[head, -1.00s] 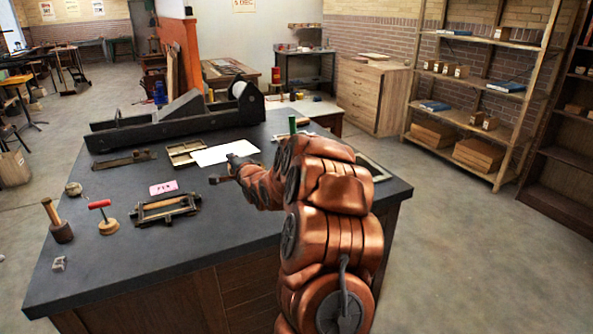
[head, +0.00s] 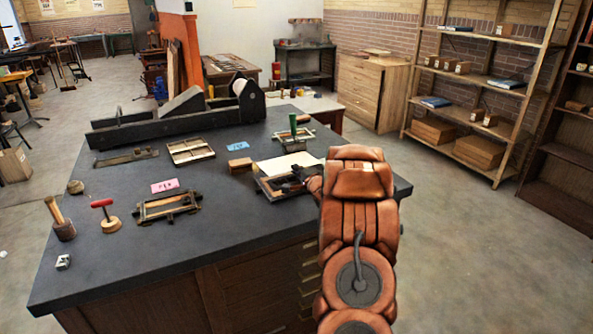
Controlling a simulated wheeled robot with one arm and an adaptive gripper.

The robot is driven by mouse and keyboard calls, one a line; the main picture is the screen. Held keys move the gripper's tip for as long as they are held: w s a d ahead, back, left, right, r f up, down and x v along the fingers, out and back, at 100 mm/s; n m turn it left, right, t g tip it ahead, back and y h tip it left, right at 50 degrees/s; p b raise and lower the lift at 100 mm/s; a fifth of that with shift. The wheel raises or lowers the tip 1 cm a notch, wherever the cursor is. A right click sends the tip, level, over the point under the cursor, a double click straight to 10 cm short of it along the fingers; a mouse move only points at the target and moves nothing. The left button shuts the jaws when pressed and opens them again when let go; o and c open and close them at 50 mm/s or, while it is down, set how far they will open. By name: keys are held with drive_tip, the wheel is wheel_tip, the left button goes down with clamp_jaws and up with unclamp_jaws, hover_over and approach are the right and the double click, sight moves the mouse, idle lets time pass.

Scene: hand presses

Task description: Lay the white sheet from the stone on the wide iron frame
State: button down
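The white sheet (head: 287,164) is at the right part of the dark bench top, just beyond my gripper. It overlaps the far side of a dark frame (head: 264,189) in this view; I cannot tell whether it rests there or hangs above. My gripper (head: 291,187) is low over that frame, at the near side of the sheet. Its fingers are dark and small, so their grip on the sheet is unclear. Another dark iron frame with wooden bars (head: 168,206) lies at the front left, near a pink card (head: 165,186). Which frame is the wide one is not clear.
A wood-slatted frame (head: 191,151), a blue card (head: 238,146) and a wooden block (head: 240,164) lie mid-bench. A long dark press (head: 150,130) spans the back. The front middle is clear.

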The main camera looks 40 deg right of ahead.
sight(297, 191)
drive_tip(key=shift+f+b, duration=2.75)
drive_tip(key=shift+p, duration=0.4)
drive_tip(key=shift+f, duration=0.65)
drive_tip(key=c, duration=1.3)
unclamp_jaws()
drive_tip(key=shift+o, duration=0.3)
drive_tip(key=shift+f, duration=0.1)
drive_tip(key=shift+a+f, duration=0.1)
drive_tip(key=shift+f, duration=0.05)
drive_tip(key=c, duration=0.4)
